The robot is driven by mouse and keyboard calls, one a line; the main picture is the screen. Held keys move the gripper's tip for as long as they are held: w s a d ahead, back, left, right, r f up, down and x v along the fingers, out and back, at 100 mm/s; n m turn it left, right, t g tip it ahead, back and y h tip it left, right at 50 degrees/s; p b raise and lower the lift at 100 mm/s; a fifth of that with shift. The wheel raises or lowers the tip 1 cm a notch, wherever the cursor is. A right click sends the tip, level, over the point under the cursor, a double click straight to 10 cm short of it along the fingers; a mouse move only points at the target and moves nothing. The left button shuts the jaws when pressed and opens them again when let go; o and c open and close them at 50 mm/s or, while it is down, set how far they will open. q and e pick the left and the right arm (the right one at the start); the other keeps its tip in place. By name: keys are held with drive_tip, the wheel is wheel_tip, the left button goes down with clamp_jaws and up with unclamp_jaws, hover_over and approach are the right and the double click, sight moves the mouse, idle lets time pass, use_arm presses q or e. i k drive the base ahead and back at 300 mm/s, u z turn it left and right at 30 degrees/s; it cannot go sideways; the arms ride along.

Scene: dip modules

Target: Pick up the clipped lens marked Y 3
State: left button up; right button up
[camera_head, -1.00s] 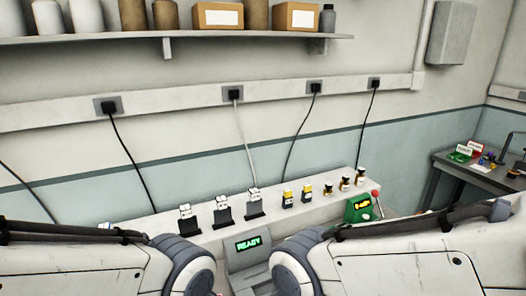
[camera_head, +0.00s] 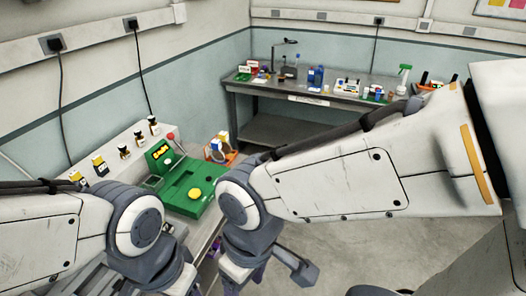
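I cannot make out a lens marked Y 3; no such marking is legible. On the white bench unit at the left stand small yellow-and-black pieces (camera_head: 100,165) and several brown, dark-topped pieces (camera_head: 139,138). An orange tray (camera_head: 231,157) behind the green device holds white and yellow upright pieces (camera_head: 218,148), too small to identify. My two arms cross the lower part of the view, their joints near the bench front. I cannot see the fingertips of either gripper.
A green device (camera_head: 180,190) with a yellow knob, a lit display and a red ball stands on the near bench. A grey back table (camera_head: 330,90) carries a dark lamp stand, blue bottles, a green spray bottle (camera_head: 403,78) and small colored items. Open floor (camera_head: 350,245) lies at the right.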

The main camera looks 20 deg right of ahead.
sight(218, 156)
drive_tip(key=z, duration=0.1)
drive_tip(key=k, duration=0.6)
drive_tip(key=z, duration=0.8)
drive_tip(key=i, duration=2.05)
drive_tip(key=u, duration=1.2)
drive_tip(key=i, duration=0.35)
drive_tip(key=u, duration=0.25)
